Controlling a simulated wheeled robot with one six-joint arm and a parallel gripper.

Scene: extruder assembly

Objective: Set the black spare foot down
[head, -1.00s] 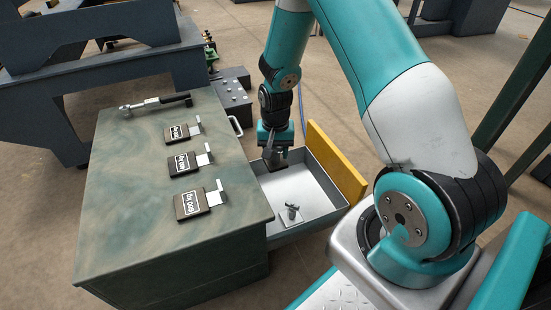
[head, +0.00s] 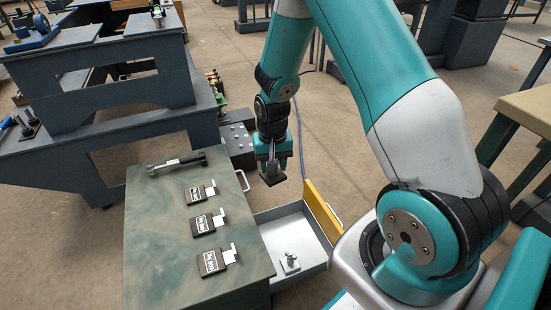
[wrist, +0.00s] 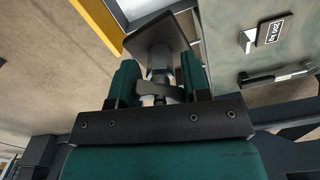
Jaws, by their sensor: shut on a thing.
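The foot's dark square plate hangs below the fingers, apart from any surface. In the wrist view the foot (wrist: 160,38) shows its dark plate beyond the fingers, with its grey stem between the two teal fingers of my gripper (wrist: 158,85).
The drawer (head: 322,257) with a yellow front (head: 322,210) stands open, holding a light metal foot (head: 289,262). The green-topped cabinet (head: 160,225) carries three labelled plates (head: 208,222) and a black-handled tool (head: 177,163). A dark box (head: 238,145) stands behind.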

